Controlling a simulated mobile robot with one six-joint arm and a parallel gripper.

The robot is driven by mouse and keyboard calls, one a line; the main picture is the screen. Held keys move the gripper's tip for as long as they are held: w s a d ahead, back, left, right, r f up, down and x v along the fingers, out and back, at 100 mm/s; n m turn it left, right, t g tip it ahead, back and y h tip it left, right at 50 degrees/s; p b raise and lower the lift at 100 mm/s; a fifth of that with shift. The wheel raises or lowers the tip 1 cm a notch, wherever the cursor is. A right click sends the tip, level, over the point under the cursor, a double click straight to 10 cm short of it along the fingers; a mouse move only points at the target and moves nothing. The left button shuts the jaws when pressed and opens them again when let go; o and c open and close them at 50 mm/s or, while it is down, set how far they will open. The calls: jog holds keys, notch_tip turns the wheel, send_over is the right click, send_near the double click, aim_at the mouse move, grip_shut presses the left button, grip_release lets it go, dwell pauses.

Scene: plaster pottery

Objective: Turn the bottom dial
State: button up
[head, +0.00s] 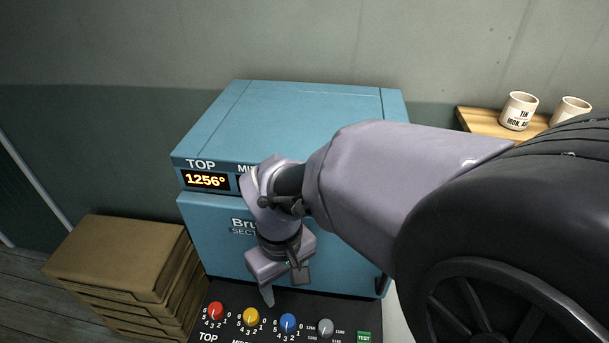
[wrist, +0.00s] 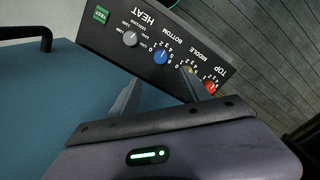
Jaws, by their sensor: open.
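The bottom dial is the blue knob (head: 288,322) on the black control panel; in the wrist view the blue knob (wrist: 160,57) sits beside the word BOTTOM, upside down. It has a white pointer mark; its exact setting is too small to read. My gripper (head: 285,288) is open and empty, pointing down above the panel near the yellow and blue knobs. In the wrist view my gripper's fingers (wrist: 158,80) are spread, with the blue knob showing beyond the gap between them. The right finger overlaps the yellow knob (wrist: 187,70). No contact with a knob is visible.
A red knob (head: 215,311), a yellow knob, a grey knob (head: 325,327) and a green TEST button (head: 363,338) share the panel. The blue kiln (head: 300,115) stands behind it, its display reading 1256°. Stacked brown boards (head: 115,255) are at left; two mugs stand on a shelf at right.

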aim_at(288, 320)
notch_tip(288, 320, down, 16)
jog(key=b, duration=0.5)
jog(key=shift+r, duration=0.25)
jog(key=shift+c, duration=0.2)
grip_shut()
jog(key=shift+r, duration=0.1)
jog(key=shift+n+p, duration=0.4)
jog(key=shift+n, duration=0.7)
jog(key=shift+n+p, duration=0.65)
jog(key=shift+n, duration=1.15)
